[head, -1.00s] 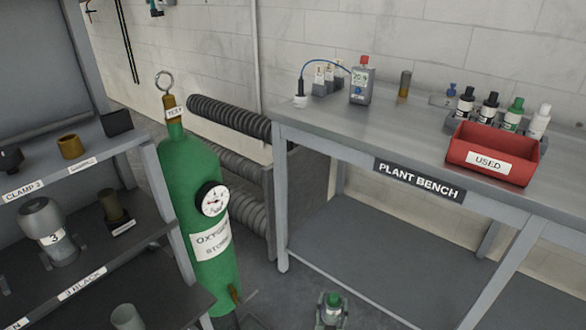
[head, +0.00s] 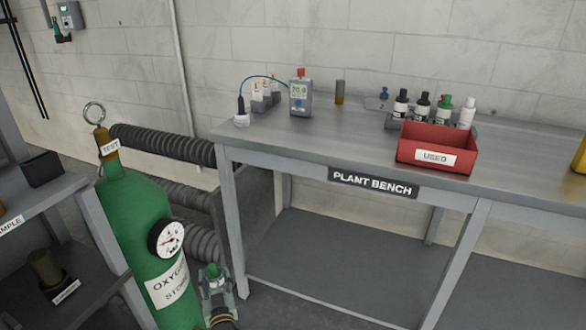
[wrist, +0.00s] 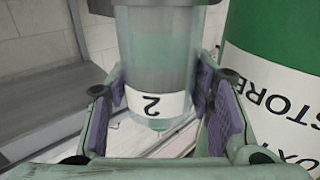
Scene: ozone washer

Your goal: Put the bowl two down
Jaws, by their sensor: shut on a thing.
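Bowl two (wrist: 155,60) is a clear, cup-like vessel with a white label reading 2, upside down in the wrist view. My gripper (wrist: 158,100) is shut on it, with a purple-padded finger on either side. In the head view my gripper (head: 216,292) shows small at the lower middle, held in the air between the green cylinder and the plant bench. There the bowl is too small to make out clearly. The plant bench (head: 300,135) stands to the right, its left end close behind my gripper in the picture.
The green oxygen cylinder (head: 128,215) with a gauge (head: 167,239) stands just left of my gripper. A shelf unit (head: 45,195) is at far left. On the bench are a red USED bin (head: 437,148), several bottles and a meter (head: 300,95). The bench's front left is clear.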

